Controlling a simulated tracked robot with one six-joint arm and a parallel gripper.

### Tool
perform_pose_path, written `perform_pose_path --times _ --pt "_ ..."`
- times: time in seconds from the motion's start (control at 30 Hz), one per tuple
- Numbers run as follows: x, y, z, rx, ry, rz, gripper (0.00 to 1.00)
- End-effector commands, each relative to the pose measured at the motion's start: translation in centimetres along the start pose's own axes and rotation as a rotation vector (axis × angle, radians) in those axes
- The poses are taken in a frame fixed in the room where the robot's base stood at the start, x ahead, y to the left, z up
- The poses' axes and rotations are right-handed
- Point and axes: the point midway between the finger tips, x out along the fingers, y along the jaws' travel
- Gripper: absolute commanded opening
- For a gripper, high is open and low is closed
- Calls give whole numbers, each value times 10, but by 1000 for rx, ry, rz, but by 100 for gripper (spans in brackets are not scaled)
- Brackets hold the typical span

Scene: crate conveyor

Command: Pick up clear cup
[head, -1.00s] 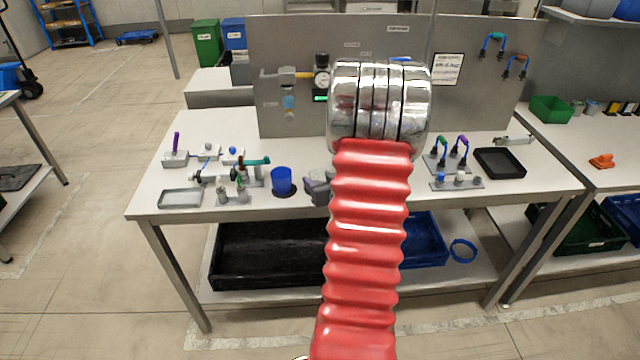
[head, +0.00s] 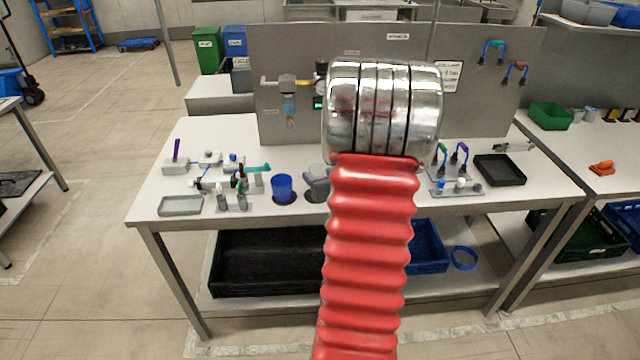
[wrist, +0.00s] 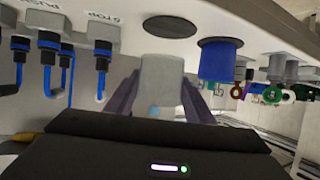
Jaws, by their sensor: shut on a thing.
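The clear cup (wrist: 162,72) looks pale grey and see-through. It sits between the two purple-grey fingers of my gripper (wrist: 158,100) in the wrist view, which shows the bench upside down. My gripper is shut on it. A gap shows between the cup's base and a dark round pad (wrist: 170,26), so the cup is held off the pad. In the head view the cup (head: 317,171) shows just left of my arm, beside the gripper (head: 316,186), and the arm hides part of this area.
A blue cup (head: 282,187) stands close left of the clear cup. Valves and fittings (head: 235,185) and a grey tray (head: 181,205) lie farther left. A black tray (head: 499,169) and cable plugs (head: 457,165) are on the right. An upright panel (head: 290,60) stands behind.

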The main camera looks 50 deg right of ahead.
Motion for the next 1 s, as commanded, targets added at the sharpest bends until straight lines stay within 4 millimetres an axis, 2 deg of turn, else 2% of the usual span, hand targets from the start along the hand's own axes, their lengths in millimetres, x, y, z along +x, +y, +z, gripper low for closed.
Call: perform_pose_path --times 0.2,0.4,1.0 --pt "-13 -1 -32 -2 3 1 27" --pt "-20 -1 -49 0 1 0 27" --pt "-21 -2 -52 0 1 0 27"
